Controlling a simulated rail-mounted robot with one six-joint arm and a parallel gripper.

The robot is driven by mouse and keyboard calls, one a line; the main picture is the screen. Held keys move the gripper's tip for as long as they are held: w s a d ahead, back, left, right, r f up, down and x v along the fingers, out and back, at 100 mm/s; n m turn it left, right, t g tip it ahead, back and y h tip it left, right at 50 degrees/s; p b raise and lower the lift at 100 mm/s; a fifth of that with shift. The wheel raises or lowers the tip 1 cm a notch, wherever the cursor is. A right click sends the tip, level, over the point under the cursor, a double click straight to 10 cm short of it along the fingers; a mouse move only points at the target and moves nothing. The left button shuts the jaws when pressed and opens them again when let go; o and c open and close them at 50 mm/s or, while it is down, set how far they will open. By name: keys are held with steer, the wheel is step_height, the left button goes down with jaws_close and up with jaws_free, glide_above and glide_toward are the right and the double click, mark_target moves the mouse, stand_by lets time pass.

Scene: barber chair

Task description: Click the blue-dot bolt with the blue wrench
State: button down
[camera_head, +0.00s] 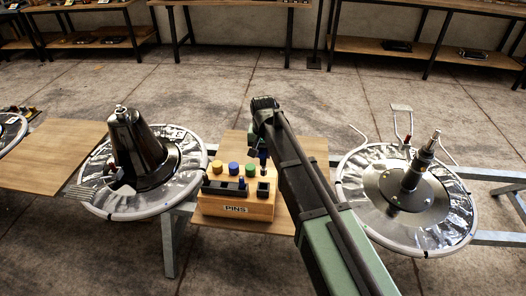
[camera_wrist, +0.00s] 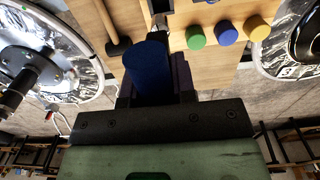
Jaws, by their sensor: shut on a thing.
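My gripper (camera_wrist: 153,88) is shut on the thick blue handle of the blue wrench (camera_wrist: 150,66), which stands between its dark jaws in the wrist view. In the head view a small part of the blue wrench (camera_head: 263,155) shows beside my arm, over the right end of the wooden tool block. Its lower end is hard to make out, so I cannot tell whether it touches the block. My arm hides most of the gripper in the head view. I cannot make out a blue-dot bolt in either view.
A metal wheel with a black cone (camera_head: 137,150) stands left. Another wheel with an upright shaft (camera_head: 412,180) and thin metal arms stands right. A wooden-handled tool (camera_wrist: 108,25) lies near the gripper.

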mark_target(263, 168)
steer(key=shift+f+b, duration=3.05)
steer(key=shift+f, duration=0.1)
steer(key=shift+f+b, duration=1.9)
steer(key=c, duration=0.8)
jaws_free()
steer(key=shift+c, duration=0.2)
step_height(263, 168, up, 11)
steer(key=p, duration=1.1)
steer(key=shift+r, duration=0.1)
steer(key=shift+f, duration=0.2)
